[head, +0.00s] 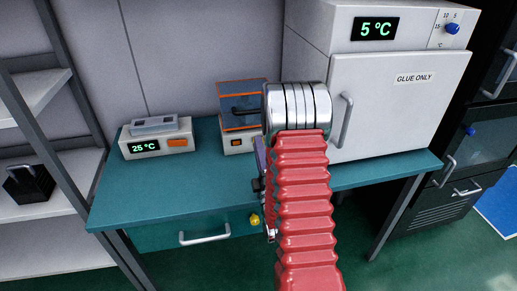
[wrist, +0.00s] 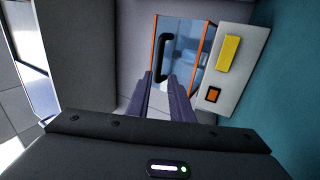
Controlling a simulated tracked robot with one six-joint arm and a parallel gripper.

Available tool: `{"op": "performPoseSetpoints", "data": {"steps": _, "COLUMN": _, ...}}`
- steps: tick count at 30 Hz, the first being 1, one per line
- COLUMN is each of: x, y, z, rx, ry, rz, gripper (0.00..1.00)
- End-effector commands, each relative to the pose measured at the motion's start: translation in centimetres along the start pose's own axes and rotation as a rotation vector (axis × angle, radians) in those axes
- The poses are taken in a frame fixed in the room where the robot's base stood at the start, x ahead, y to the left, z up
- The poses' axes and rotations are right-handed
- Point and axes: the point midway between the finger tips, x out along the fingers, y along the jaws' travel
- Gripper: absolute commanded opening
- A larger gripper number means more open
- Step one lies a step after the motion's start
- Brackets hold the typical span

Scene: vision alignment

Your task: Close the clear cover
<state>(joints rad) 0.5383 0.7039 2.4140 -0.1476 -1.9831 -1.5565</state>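The clear cover (head: 232,100) is a bluish see-through panel with orange edges and a black handle. It appears to stand raised above a small white device (head: 236,143) with an orange switch, on the teal bench. In the wrist view the cover (wrist: 187,40) is seen nearly face-on, its black handle (wrist: 163,58) towards the left. The device (wrist: 232,70) shows a yellow bar and an orange switch there. My gripper (wrist: 167,78) has its two dark fingers apart, pointing towards the cover below the handle, with nothing between them. In the head view my red arm hides most of the gripper.
The teal bench (head: 180,185) holds a heater-like unit (head: 157,140) reading 25 °C at left. A large white cabinet (head: 390,90) marked GLUE ONLY stands at right, reading 5 °C. Shelves (head: 40,170) stand at far left. The bench front between is clear.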

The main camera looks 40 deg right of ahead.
Motion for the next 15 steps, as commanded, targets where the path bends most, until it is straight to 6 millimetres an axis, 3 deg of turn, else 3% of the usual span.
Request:
{"op": "performPoseSetpoints", "data": {"steps": 3, "x": 0.0, "y": 0.0, "z": 0.0, "rx": 0.0, "ry": 0.0, "rz": 0.0, "gripper": 0.2}}
{"op": "performPoseSetpoints", "data": {"steps": 8, "x": 0.2, "y": 0.0, "z": -0.2, "rx": 0.007, "ry": 0.003, "rz": -0.008, "gripper": 0.09}}
{"op": "performPoseSetpoints", "data": {"steps": 12, "x": 1.2, "y": 0.1, "z": -1.0, "rx": 0.047, "ry": 0.015, "rz": -0.045, "gripper": 0.0}}
{"op": "performPoseSetpoints", "data": {"steps": 15, "x": 2.3, "y": 0.3, "z": -2.0, "rx": 0.1, "ry": 0.025, "rz": -0.096, "gripper": 0.0}}
